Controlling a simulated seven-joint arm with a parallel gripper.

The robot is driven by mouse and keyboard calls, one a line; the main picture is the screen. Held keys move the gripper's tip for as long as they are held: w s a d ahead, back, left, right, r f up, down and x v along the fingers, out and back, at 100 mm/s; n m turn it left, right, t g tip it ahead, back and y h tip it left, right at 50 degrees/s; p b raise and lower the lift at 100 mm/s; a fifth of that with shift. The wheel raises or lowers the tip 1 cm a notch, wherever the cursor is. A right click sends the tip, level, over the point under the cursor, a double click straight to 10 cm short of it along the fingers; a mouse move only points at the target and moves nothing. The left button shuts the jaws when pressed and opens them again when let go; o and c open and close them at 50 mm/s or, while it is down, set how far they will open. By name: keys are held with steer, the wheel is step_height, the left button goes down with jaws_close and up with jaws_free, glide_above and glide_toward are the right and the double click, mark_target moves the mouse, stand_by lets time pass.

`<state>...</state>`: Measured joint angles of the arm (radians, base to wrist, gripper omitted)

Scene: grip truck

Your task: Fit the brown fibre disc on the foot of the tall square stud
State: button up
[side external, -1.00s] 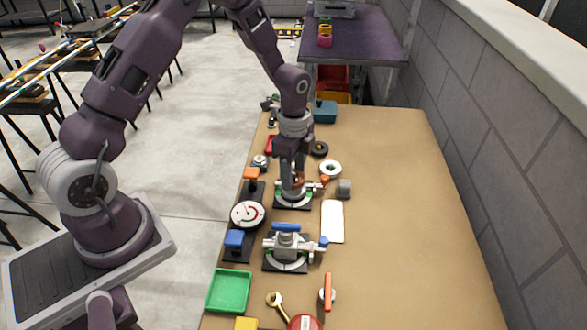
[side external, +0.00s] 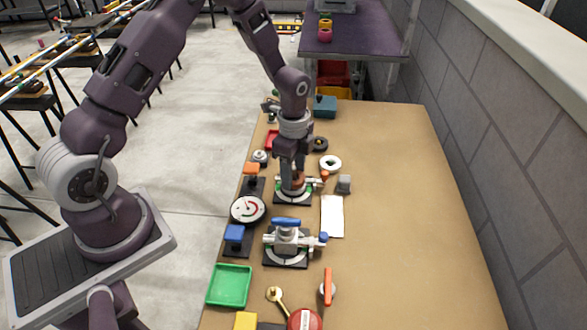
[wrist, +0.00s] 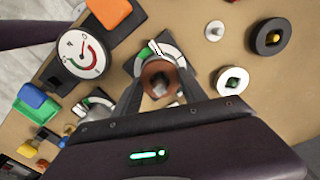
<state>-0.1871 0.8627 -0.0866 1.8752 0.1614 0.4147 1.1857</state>
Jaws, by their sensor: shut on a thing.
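The brown fibre disc (wrist: 152,70) is a ring between the fingers of my gripper (wrist: 158,92) in the wrist view. A grey stud-like piece (wrist: 159,87) shows in its middle; I cannot tell whether the disc is seated around it or still above it. In the side view, the brown disc (side external: 297,184) is low between the fingers of my gripper (side external: 293,178), directly over a fixture (side external: 282,200) with a black base and green-and-white ring. My gripper is shut on the disc. The fingers hide much of the fixture and the stud's foot.
A second similar fixture (side external: 287,240) with a blue handle stands nearer. A red-and-white dial gauge (side external: 248,209) is close at left. A white ring (side external: 330,162) and a black ring (side external: 319,143) lie behind at right. A grey block (side external: 344,183) is right. The table's right side is clear.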

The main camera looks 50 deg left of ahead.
steer(key=shift+f, duration=0.3)
stand_by(0.5)
steer(key=o, duration=1.4)
steer(key=shift+o, duration=0.5)
steer(key=shift+o, duration=1.2)
steer(key=shift+r, duration=3.75)
